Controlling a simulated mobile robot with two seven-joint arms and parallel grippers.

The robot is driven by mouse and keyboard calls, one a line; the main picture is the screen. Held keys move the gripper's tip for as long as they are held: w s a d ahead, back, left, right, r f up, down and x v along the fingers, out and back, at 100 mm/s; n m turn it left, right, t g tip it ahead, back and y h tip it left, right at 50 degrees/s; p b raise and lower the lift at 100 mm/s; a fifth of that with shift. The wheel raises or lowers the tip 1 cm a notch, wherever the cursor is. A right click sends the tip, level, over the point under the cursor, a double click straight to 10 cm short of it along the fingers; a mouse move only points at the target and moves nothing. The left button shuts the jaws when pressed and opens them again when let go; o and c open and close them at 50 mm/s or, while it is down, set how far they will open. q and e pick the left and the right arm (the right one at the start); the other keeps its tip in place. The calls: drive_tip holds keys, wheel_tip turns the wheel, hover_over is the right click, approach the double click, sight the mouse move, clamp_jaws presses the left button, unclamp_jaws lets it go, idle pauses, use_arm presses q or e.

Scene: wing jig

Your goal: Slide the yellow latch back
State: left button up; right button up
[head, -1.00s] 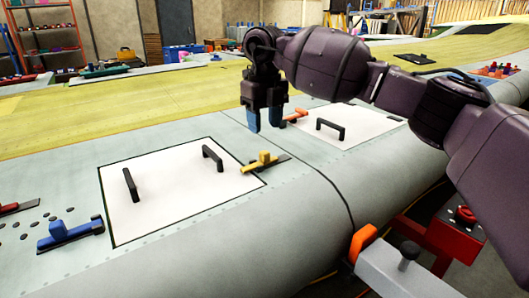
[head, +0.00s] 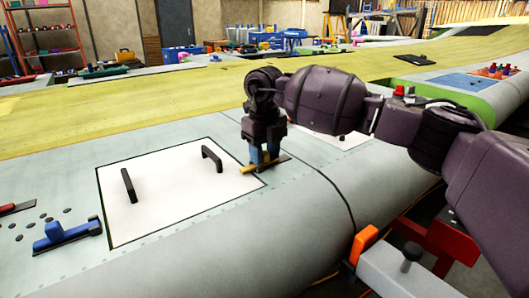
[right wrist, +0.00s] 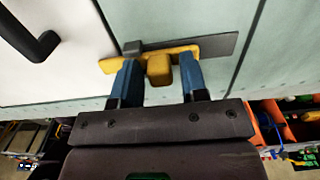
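The yellow latch (head: 249,168) lies at the right edge of the white panel (head: 180,195), on its dark track plate. In the right wrist view the latch (right wrist: 110,65) is a flat yellow bar with a raised knob (right wrist: 159,69). The track plate (right wrist: 220,45) runs out to the right of it. My right gripper (head: 264,158) points down over the latch and hides part of it. Its blue fingers (right wrist: 158,60) are open, one on each side of the knob, with a small gap showing on both sides. My left gripper is not in view.
Black handles (head: 128,186) stand up from the white panel. A blue latch (head: 67,235) lies at its left side. A second white panel (head: 340,139) is partly behind my right arm. A grey block with an orange part (head: 363,243) is at the lower right.

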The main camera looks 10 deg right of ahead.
sight(278, 161)
clamp_jaws()
drive_tip(key=shift+w+d, duration=0.25)
drive_tip(key=shift+d, duration=0.35)
drive_tip(key=shift+w+d, duration=0.25)
drive_tip(key=shift+d, duration=0.4)
drive_tip(key=shift+w+d, duration=0.25)
drive_tip(key=shift+d, duration=0.35)
drive_tip(key=shift+a+r, duration=0.1)
drive_tip(key=shift+o, duration=1.1)
unclamp_jaws()
drive_tip(key=shift+d, duration=0.2)
drive_tip(key=shift+a, duration=0.1)
wheel_tip(278, 161, up, 11)
drive_tip(key=shift+p, duration=0.35)
drive_tip(key=shift+f, duration=0.2)
